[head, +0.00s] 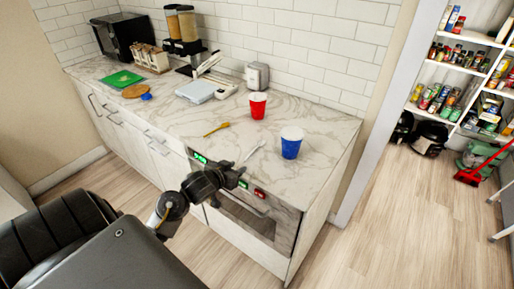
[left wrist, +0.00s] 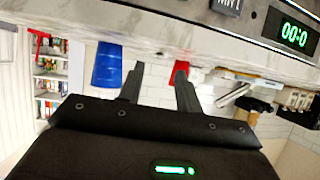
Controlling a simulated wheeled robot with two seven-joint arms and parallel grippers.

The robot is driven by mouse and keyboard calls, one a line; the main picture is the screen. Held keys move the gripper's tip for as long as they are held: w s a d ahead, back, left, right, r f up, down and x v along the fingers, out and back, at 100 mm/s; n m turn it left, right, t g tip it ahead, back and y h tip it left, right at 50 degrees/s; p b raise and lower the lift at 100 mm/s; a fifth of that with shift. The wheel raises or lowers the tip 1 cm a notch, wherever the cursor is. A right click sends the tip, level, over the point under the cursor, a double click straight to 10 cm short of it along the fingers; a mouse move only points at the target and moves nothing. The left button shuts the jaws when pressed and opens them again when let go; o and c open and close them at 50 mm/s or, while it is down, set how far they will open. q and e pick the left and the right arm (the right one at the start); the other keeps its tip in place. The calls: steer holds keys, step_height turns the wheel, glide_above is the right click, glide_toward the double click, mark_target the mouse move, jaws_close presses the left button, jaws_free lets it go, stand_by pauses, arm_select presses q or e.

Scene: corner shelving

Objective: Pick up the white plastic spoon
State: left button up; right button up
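The white plastic spoon (head: 254,150) lies on the marble countertop (head: 180,117), near its front edge and left of the blue cup. My left gripper (head: 240,170) is at the front edge of the counter, just short of the spoon and apart from it as far as I can tell. In the left wrist view, which looks upside down, the two fingers (left wrist: 158,82) stand apart with nothing between them. I cannot make out the white spoon in that view. My right gripper is not in view.
A blue cup (head: 291,143) and a red cup (head: 258,106) stand near the spoon. A yellow-brown spoon (head: 216,129) lies to its left. The oven front (head: 247,210) is below the counter edge. A white appliance (head: 196,91) and dispensers (head: 182,24) stand further back.

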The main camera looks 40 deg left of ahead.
arm_select(q)
steer(key=w+a+r, duration=0.1)
steer(key=r, duration=0.1)
glide_toward(252, 152)
steer(key=shift+w+a+f+t, duration=0.15)
steer(key=shift+w+f, duration=0.2)
steer(key=shift+w, duration=0.2)
steer(key=shift+w+f+t, duration=0.15)
steer(key=shift+w+f, duration=0.25)
steer(key=shift+w, duration=0.15)
steer(key=shift+w+a+f, duration=0.1)
steer(key=shift+w+f, duration=0.1)
steer(key=shift+w, duration=0.05)
steer(key=shift+w+p, duration=0.35)
steer(key=p+x, duration=0.1)
steer(key=x, duration=0.3)
steer(key=shift+w+a+f, duration=0.15)
steer(key=shift+w, duration=0.1)
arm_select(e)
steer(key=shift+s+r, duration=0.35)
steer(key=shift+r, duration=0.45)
arm_select(q)
steer(key=shift+s, duration=0.1)
jaws_close()
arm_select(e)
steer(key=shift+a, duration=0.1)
